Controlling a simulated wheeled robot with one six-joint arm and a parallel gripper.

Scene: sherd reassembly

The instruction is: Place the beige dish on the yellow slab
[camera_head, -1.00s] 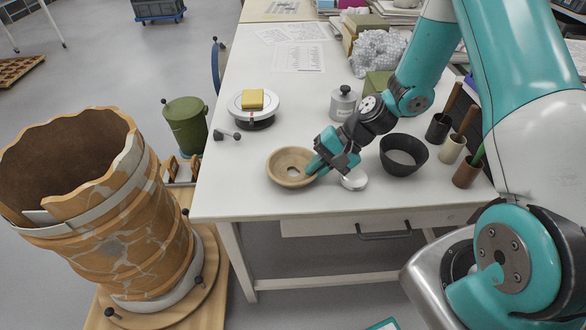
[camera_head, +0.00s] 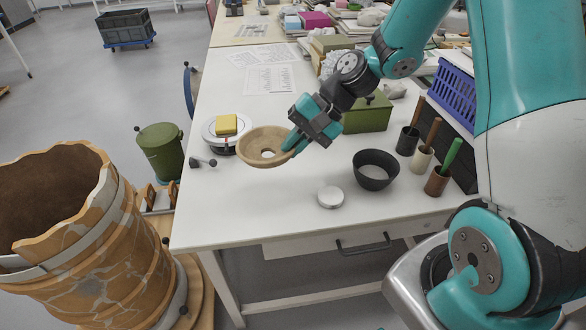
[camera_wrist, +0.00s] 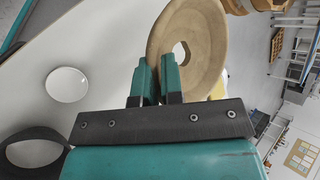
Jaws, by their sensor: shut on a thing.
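The beige dish (camera_head: 262,158) is a shallow round bowl with a hole in its middle. My gripper (camera_head: 294,143) is shut on its right rim and holds it above the table, a little tilted. In the wrist view the dish (camera_wrist: 195,40) stands between and beyond the two teal fingers (camera_wrist: 158,80). The yellow slab (camera_head: 227,124) lies on a round white turntable (camera_head: 209,132) at the table's left edge, just behind and left of the dish. In the wrist view only a sliver of yellow (camera_wrist: 217,90) shows behind the dish.
A black bowl (camera_head: 374,180) and a white lid-like disc (camera_head: 330,197) are on the table (camera_head: 240,215) at the front right. A green box (camera_head: 368,114) and tool cups (camera_head: 422,158) stand further right. A small dark-knobbed tool (camera_head: 203,162) lies near the turntable. Papers lie behind.

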